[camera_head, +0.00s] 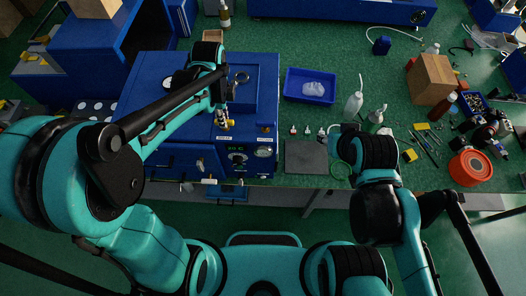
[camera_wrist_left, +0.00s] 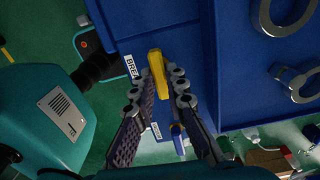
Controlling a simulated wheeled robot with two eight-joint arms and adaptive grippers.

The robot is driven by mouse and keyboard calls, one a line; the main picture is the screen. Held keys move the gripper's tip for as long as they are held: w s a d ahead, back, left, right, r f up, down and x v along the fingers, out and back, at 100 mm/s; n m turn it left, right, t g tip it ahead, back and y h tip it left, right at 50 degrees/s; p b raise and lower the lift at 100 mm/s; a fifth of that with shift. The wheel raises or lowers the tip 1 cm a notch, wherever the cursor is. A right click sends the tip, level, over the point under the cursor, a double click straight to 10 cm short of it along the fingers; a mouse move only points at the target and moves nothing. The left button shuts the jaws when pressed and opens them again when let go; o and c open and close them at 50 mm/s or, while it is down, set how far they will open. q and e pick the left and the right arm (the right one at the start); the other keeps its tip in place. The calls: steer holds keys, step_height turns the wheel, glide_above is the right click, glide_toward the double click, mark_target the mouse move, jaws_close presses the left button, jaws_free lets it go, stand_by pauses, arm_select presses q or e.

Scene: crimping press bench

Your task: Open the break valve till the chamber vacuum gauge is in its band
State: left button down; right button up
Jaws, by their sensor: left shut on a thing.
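The blue chamber unit (camera_head: 255,110) stands on the left part of the bench. A yellow valve lever (camera_wrist_left: 156,62) is on it, beside a white label that reads "BREA" as far as it shows (camera_wrist_left: 129,66). My left gripper (camera_wrist_left: 160,82) is shut on this lever, one finger on each side. In the head view the left gripper (camera_head: 222,118) is at the unit's front upper edge. A round white-faced gauge (camera_head: 263,152) is on the front panel; its needle and band are too small to read. My right arm is at the bench's front, its fingers not distinguishable.
A green display (camera_head: 237,149) and a knob sit left of the gauge. A blue tray (camera_head: 309,87), a grey mat (camera_head: 305,156), bottles (camera_head: 354,103), a cardboard box (camera_head: 431,79) and an orange-red round container (camera_head: 470,167) are to the right. Green bench surface is clear behind the tray.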

arm_select(q)
steer(key=c, duration=1.5)
jaws_free()
steer(key=shift+c, duration=0.2)
step_height(320, 180, up, 6)
steer(key=p, duration=0.4)
